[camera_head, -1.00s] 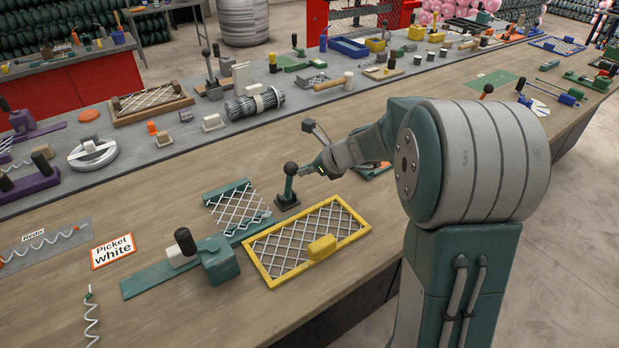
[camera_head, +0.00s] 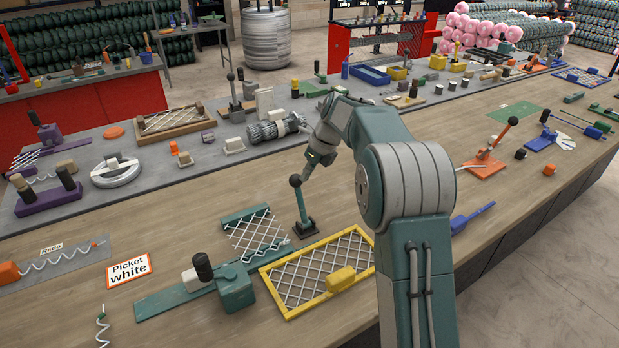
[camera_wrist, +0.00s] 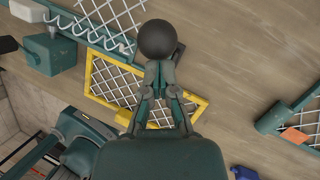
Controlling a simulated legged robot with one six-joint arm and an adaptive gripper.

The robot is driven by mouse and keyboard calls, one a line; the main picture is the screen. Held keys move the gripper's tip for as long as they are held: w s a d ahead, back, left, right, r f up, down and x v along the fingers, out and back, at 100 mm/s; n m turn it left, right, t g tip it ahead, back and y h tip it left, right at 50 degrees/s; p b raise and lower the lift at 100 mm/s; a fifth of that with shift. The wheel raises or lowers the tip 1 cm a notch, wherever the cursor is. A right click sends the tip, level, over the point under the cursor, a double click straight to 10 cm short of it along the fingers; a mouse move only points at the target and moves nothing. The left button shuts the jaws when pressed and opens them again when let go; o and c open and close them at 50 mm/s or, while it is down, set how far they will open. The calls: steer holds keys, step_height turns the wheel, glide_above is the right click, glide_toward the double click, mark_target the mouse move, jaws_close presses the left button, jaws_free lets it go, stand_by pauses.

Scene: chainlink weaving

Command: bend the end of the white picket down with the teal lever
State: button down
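The teal lever (camera_head: 302,208) has a dark ball knob and stands on a small dark base beside the white mesh panel (camera_head: 257,234). In the wrist view the knob (camera_wrist: 157,40) is just beyond my fingertips. My gripper (camera_head: 306,177) is at the upper part of the lever, at or touching the knob. In the wrist view its fingers (camera_wrist: 161,72) converge close to the knob; I cannot tell whether they grip it. White wire ends (camera_wrist: 125,47) show at the mesh edge near the lever base. I cannot single out the picket's end.
A teal block tool (camera_head: 235,287) with a black-knobbed handle is to the left. A "Picket white" card (camera_head: 128,270) lies farther left.

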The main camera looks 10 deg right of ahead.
steer(key=shift+w+a+f, duration=0.1)
steer(key=shift+w+a, duration=0.1)
steer(key=shift+w, duration=0.35)
